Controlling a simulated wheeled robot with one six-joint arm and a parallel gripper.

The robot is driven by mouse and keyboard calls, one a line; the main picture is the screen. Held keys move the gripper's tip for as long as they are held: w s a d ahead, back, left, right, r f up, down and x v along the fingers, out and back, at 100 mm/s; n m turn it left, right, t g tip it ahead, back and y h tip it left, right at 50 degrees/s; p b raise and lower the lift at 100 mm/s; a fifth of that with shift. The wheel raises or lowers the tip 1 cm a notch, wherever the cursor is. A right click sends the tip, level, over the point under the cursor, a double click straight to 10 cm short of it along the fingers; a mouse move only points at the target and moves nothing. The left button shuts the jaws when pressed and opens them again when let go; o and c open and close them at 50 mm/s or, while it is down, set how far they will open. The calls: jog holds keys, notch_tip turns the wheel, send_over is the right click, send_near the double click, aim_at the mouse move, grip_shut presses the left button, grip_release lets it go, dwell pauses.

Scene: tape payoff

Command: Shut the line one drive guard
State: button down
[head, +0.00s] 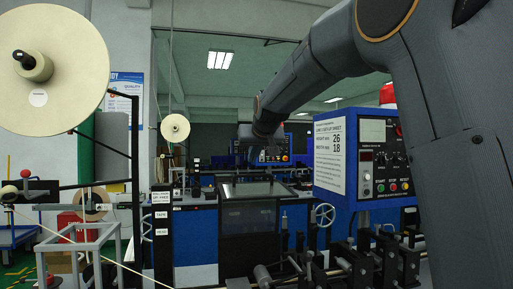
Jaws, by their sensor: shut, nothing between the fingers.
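A dark, glossy hinged-looking panel (252,189) lies at a slight slope on top of the blue machine in the middle of the head view. A dark front panel (248,222) is below it. I take this to be the drive guard, but no label on it can be read, and I cannot tell how far it is open. My arm reaches in from the right, and my gripper (271,153) hangs above and behind the sloped panel, apart from it as far as I can see. The gripper is shut and empty; its fingertips are small and dark here.
A blue control box (366,155) with a white card stands at right, above black roller brackets (385,255). A large cream tape reel (50,65) is at upper left, above a grey frame (85,245). A handwheel (325,214) sits right of the dark panel.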

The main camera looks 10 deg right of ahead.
aim_at(254, 187)
jog(key=x, duration=0.2)
jog(key=shift+w+f+p, duration=0.2)
jog(key=shift+w+p, duration=0.1)
jog(key=shift+w, duration=0.05)
jog(key=shift+s+f, duration=0.2)
jog(key=shift+f, duration=0.15)
jog(key=shift+s+f+p, duration=0.35)
jog(key=shift+s+f, duration=0.1)
jog(key=shift+s, duration=0.4)
jog(key=shift+s+f, duration=0.45)
jog(key=shift+f, duration=0.1)
jog(key=shift+d, duration=0.1)
